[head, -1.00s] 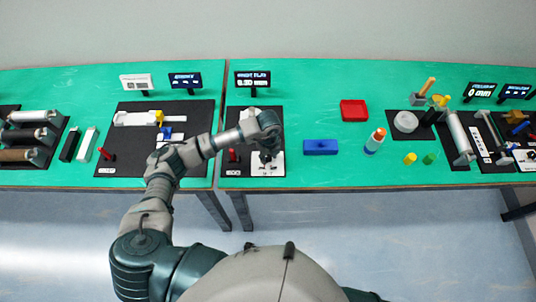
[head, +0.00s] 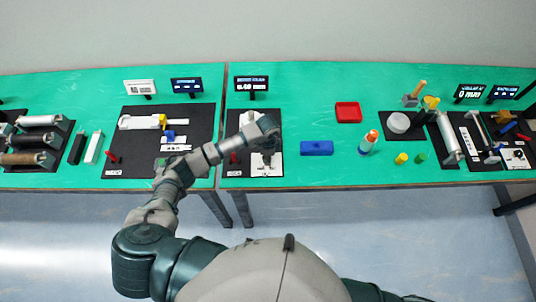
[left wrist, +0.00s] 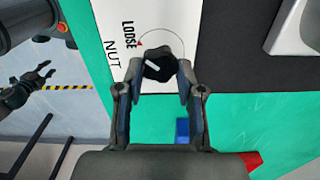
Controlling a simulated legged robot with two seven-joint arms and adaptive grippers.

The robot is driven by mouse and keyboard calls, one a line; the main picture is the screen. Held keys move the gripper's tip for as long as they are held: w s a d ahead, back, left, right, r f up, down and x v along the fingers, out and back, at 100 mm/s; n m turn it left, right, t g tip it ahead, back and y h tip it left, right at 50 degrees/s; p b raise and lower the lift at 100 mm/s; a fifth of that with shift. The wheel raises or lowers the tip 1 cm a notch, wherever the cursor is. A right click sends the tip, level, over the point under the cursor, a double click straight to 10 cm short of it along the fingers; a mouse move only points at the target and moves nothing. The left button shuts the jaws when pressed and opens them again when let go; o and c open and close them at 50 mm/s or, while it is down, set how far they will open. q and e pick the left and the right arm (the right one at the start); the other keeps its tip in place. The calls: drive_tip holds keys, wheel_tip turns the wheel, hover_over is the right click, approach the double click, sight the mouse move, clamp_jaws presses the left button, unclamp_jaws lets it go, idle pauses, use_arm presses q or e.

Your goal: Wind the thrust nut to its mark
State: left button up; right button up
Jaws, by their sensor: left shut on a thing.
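The thrust nut (left wrist: 160,64) is a dark knob with a white line on it. It sits on a white plate marked NUT and LOOSE (left wrist: 128,34), inside a thin printed circle with a small red mark near LOOSE. My left gripper (left wrist: 160,72) is shut on the nut, one finger on each side. In the head view my left gripper (head: 267,157) hangs over the white plate (head: 262,171) and hides the nut. My right gripper (left wrist: 44,72) appears over the floor in the left wrist view, fingers apart.
A red-knobbed lever (head: 233,157) stands just left of the plate. A blue block (head: 317,148), a red tray (head: 348,112) and a bottle (head: 369,142) stand to the right. Green table is clear between them. The table's front edge is close to the plate.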

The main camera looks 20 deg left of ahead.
use_arm(q)
drive_tip(key=shift+w+a+r+n+p, duration=0.15)
drive_tip(key=shift+n+p, duration=0.1)
drive_tip(key=shift+n, duration=0.25)
drive_tip(key=shift+w+d+r+n+p, duration=0.1)
drive_tip(key=shift+n+p, duration=0.15)
drive_tip(key=shift+n, duration=0.25)
drive_tip(key=shift+f, duration=0.1)
drive_tip(key=o, duration=1)
drive_tip(key=shift+o, duration=0.8)
drive_tip(key=shift+f, duration=0.1)
drive_tip(key=shift+s, duration=0.1)
drive_tip(key=shift+r, duration=0.2)
wheel_tip(320, 180, up, 12)
drive_tip(key=shift+f, duration=0.25)
